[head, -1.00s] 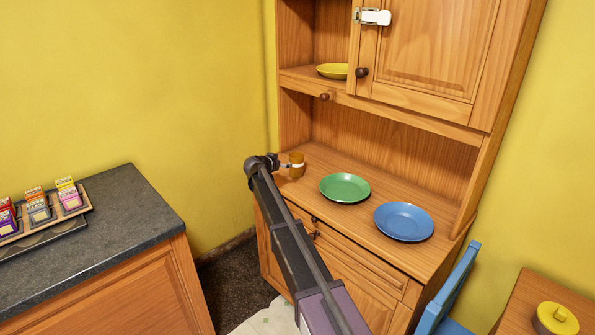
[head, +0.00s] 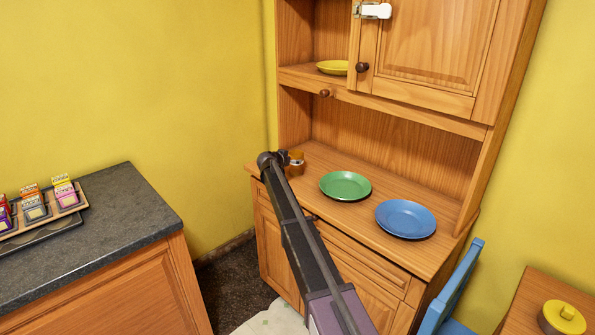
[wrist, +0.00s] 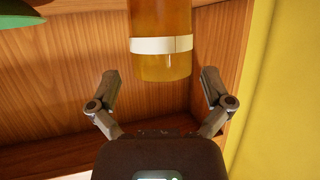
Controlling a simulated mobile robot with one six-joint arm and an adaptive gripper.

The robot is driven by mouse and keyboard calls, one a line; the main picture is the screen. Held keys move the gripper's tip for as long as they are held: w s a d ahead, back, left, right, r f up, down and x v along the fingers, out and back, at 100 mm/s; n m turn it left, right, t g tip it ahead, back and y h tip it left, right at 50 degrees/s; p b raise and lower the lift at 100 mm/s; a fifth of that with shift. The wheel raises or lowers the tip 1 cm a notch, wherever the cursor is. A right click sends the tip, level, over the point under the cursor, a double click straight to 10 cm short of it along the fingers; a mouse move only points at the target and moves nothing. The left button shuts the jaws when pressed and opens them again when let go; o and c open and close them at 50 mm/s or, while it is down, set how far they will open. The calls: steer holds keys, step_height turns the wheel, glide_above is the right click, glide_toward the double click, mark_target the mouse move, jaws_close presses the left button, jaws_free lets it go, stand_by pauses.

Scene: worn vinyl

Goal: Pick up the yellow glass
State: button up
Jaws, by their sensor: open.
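The yellow glass (head: 297,168) is amber with a pale band around it. It stands at the left end of the wooden hutch counter (head: 400,251), left of the green plate. My gripper (head: 284,159) is beside it and partly covers it in the head view. In the wrist view the glass (wrist: 161,62) comes down from the top edge, centred between my two spread fingers (wrist: 159,76). A gap shows on each side, and neither finger appears to touch it. I cannot tell how deep it sits between them.
The green plate (head: 345,186) and blue plate (head: 405,219) lie right of the glass. A shelf with a yellow plate (head: 332,67) is above. The hutch's side panel (wrist: 222,55) is close to one finger. A blue chair (head: 456,288) stands in front at right.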

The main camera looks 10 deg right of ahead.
mark_target(299, 151)
steer(key=shift+w+d, duration=0.1)
steer(key=shift+w, duration=0.05)
steer(key=shift+b+x, duration=0.9)
steer(key=shift+x, duration=1.6)
steer(key=shift+w, duration=0.1)
steer(key=c, duration=1)
steer(key=shift+r, duration=0.25)
steer(key=shift+c, duration=0.2)
step_height(299, 151, up, 3)
steer(key=p, duration=0.3)
steer(key=s+a+p, duration=0.1)
steer(key=s+a, duration=0.2)
steer(key=s, duration=0.4)
steer(key=s+a+r+p, duration=0.1)
steer(key=s+a, duration=0.2)
steer(key=s, duration=0.5)
steer(key=shift+r, duration=0.3)
